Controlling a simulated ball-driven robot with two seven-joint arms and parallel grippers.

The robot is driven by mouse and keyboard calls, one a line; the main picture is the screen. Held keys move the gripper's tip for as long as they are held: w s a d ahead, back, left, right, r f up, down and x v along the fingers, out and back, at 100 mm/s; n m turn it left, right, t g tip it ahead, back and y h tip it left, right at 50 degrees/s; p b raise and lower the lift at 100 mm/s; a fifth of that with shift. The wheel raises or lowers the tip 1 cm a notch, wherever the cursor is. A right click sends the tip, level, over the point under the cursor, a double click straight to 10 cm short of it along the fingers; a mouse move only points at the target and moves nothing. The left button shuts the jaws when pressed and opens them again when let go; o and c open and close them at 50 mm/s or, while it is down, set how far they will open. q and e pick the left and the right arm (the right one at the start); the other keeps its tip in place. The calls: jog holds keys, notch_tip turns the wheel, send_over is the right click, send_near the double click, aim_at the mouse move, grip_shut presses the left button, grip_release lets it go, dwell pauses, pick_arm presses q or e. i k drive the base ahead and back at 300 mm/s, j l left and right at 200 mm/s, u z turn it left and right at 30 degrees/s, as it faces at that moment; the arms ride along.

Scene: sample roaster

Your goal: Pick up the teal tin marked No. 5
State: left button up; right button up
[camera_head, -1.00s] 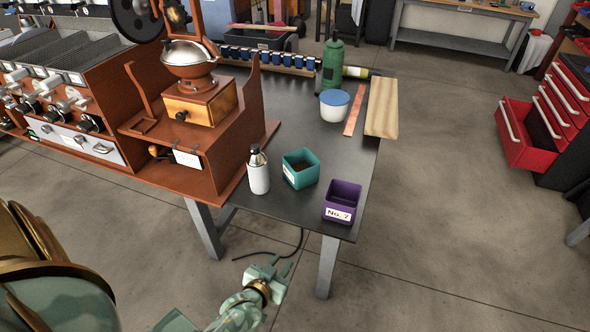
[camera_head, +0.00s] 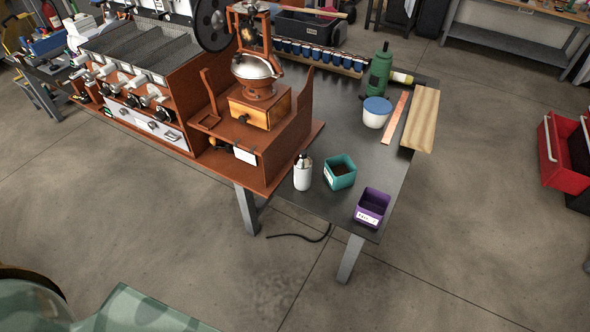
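The teal tin (camera_head: 340,173) is an open square container on the dark table's front part. It holds dark brown contents, and a white label shows on its left side, too small to read. It stands between a white bottle (camera_head: 303,173) on its left and a purple tin (camera_head: 371,207) to its front right. The purple tin has a white label, hard to read now. Neither of my grippers shows now. Green parts of my arm show at the bottom left, well away from the table.
The dark table (camera_head: 327,207) has its front edge near the tins. A wooden grinder stand (camera_head: 266,160) rises close on the left. The floor in front is mostly clear, with a dark cable (camera_head: 300,237).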

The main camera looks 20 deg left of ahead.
aim_at(340, 172)
jog(key=i+l+u, duration=0.2)
jog(key=u, duration=0.2)
jog(key=i+l+u, duration=0.2)
jog(key=u, duration=0.2)
jog(key=i+l+u, duration=0.1)
jog(key=l+u, duration=0.35)
